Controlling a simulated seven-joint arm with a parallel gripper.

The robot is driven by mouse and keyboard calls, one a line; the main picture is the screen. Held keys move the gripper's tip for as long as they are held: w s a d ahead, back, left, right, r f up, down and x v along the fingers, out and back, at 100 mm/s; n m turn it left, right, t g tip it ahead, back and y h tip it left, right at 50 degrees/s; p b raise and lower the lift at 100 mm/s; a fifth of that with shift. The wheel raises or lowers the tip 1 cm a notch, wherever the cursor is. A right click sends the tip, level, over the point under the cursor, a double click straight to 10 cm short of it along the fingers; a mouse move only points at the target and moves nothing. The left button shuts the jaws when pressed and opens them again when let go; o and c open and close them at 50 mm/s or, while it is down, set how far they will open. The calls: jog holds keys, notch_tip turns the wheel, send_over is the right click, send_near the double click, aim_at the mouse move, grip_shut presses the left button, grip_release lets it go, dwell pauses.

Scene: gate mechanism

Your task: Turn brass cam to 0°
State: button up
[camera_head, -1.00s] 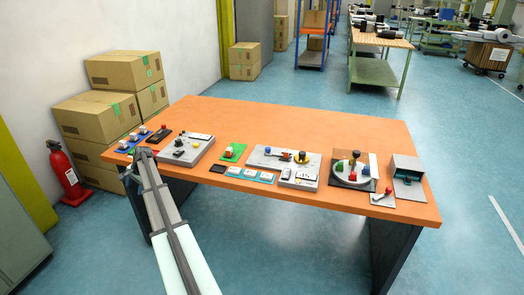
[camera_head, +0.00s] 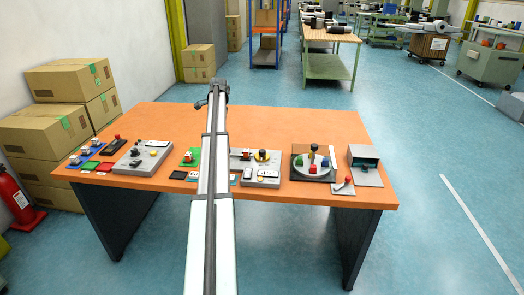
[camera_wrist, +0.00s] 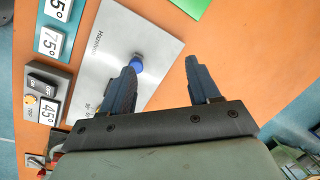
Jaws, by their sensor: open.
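My gripper (camera_head: 218,88) is high above the table's far side in the head view, apart from the disc. The wrist view shows my gripper (camera_wrist: 162,62) open and empty, its fingers apart. A blue knob (camera_wrist: 137,63) on a pale plate (camera_wrist: 112,40) shows by the left fingertip. I cannot pick out the disc in the wrist view.
Right of the disc are a round turntable with coloured knobs (camera_head: 313,163) and a grey box (camera_head: 364,163). Left of my arm are a green pad (camera_head: 187,157) and a grey panel (camera_head: 142,157). The orange table's far strip (camera_head: 290,120) is clear. My arm hides the middle.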

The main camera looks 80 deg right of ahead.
aim_at(262, 150)
jog(key=s+r+m+g+y, duration=0.1)
jog(key=s+r+m+g, duration=0.15)
jog(key=s, duration=1.85)
jog(key=shift+m+t, duration=0.25)
jog(key=shift+t, duration=0.1)
notch_tip(262, 150, down, 14)
jog(key=shift+s+r, duration=0.1)
jog(key=shift+r, duration=0.05)
jog(key=c, duration=1)
